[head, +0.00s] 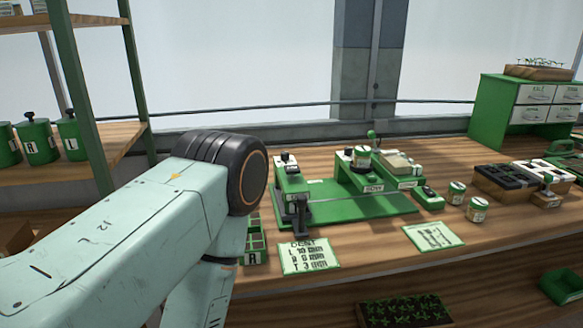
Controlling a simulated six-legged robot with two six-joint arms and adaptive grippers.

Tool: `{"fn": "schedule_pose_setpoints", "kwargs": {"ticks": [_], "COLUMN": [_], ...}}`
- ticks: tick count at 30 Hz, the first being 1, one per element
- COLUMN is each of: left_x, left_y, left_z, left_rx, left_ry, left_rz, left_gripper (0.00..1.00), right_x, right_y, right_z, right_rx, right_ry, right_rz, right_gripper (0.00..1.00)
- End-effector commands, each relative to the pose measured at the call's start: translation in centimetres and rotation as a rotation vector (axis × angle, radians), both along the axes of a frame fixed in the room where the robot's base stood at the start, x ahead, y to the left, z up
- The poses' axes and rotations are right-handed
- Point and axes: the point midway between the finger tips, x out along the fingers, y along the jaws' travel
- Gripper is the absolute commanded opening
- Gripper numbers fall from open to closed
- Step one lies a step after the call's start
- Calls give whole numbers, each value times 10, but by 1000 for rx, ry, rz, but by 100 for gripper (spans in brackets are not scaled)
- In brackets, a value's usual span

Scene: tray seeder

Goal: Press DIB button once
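A green seeder machine (350,203) stands on the wooden bench in the middle of the head view. Its left station (291,175) is a green post with a small dark and white part on top and a dark grey part (298,208) at its front. A middle station (360,170) has a lettered label and a round white-banded pot on top. I cannot make out the DIB button or read a DIB label; my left arm stands close in front, to the left. My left gripper is out of view, and so is my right gripper.
Two lettered cards (308,256) (433,236) lie before the machine. Small pots (477,209), black trays (500,180) and a drawer cabinet (505,100) stand at right. Shelves (100,80) stand at left.

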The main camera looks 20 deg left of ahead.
Motion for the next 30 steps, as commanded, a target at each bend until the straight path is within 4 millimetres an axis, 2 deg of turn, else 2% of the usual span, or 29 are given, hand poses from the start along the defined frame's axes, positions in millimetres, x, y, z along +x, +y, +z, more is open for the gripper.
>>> {"fn": "schedule_pose_setpoints", "kwargs": {"ticks": [2, 13, 30], "left_x": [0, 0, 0], "left_y": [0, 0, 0], "left_z": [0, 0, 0], "left_rx": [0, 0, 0], "left_ry": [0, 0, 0], "left_rz": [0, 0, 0], "left_gripper": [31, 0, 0], "right_x": [0, 0, 0], "right_y": [0, 0, 0], "right_z": [0, 0, 0], "right_rx": [0, 0, 0], "right_ry": [0, 0, 0], "right_rz": [0, 0, 0], "right_gripper": [40, 40, 40]}}
